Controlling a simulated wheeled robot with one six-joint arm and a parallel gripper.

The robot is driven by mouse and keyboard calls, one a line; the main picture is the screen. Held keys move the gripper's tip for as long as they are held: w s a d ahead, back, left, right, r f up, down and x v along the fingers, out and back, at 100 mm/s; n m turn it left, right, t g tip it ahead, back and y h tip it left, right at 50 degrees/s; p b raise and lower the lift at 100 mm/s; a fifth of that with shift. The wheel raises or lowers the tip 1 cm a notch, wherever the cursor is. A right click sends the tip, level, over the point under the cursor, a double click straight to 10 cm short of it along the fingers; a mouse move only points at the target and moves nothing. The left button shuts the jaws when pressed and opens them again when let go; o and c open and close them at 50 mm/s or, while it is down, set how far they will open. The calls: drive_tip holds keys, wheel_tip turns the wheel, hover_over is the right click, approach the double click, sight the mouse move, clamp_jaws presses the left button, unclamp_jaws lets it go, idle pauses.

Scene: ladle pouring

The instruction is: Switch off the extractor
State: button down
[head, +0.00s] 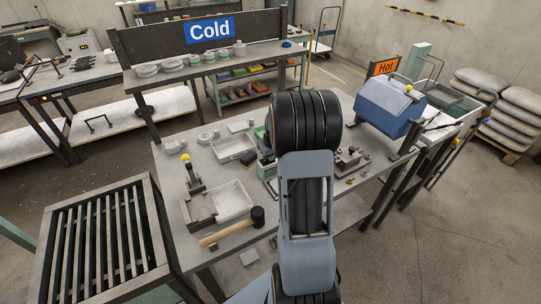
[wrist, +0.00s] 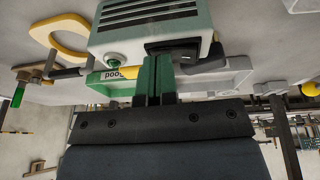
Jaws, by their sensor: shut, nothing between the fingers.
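The extractor (wrist: 150,28) looks like a pale box with a slotted vent, at the top middle of the wrist view. Its front has a round green button or lamp (wrist: 113,60) and a dark recess (wrist: 180,47), perhaps the switch. My gripper (wrist: 158,60) has its green fingers together and empty, their tips close in front of the box's face beside the dark recess. I cannot tell whether they touch it. In the head view my arm hides the gripper and most of the box; a greenish part (head: 266,168) shows left of the arm.
The bench holds white trays (head: 232,148), a mallet (head: 230,228) and a metal fixture (head: 350,160). A blue box (head: 390,103) stands at the right by the Hot sign (head: 384,67). In the wrist view a yellow loop handle (wrist: 58,32) lies left of the extractor.

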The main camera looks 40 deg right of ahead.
drive_tip(key=shift+a, duration=0.2)
drive_tip(key=shift+w+a+r, duration=0.1)
drive_tip(key=shift+w+a, duration=0.05)
drive_tip(key=shift+a, duration=0.45)
drive_tip(key=shift+r, duration=0.1)
drive_tip(key=shift+r+p, duration=0.35)
drive_tip(key=shift+r, duration=0.05)
drive_tip(key=d+v, duration=0.3)
drive_tip(key=v, duration=0.9)
drive_tip(key=shift+r, duration=0.5)
